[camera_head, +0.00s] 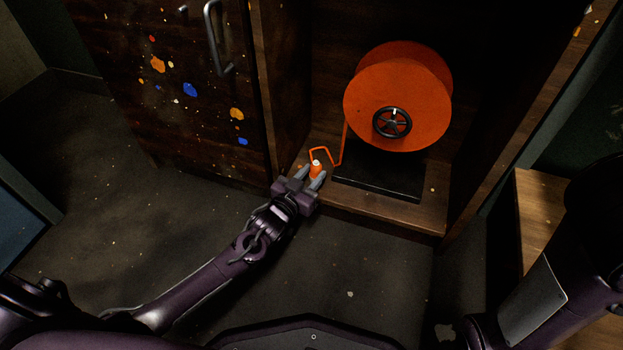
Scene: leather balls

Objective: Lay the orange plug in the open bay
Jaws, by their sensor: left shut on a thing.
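The orange plug (316,169) is at the front left of the open bay (410,210), just above or on its wooden floor; I cannot tell which. My left gripper (317,177) is shut on the plug, with a finger on each side of it. An orange cord (334,161) runs from the plug to the large orange reel (400,95), which has a black hub wheel and stands on a black base plate (380,182). The tip of my right gripper is not in view; only my right arm shows at the lower right.
A dark cabinet door (170,90) with paint spots and a metal handle (217,38) is left of the bay. The bay's wooden side walls stand left and right. A wooden surface (540,215) is at the right. The floor in front is clear.

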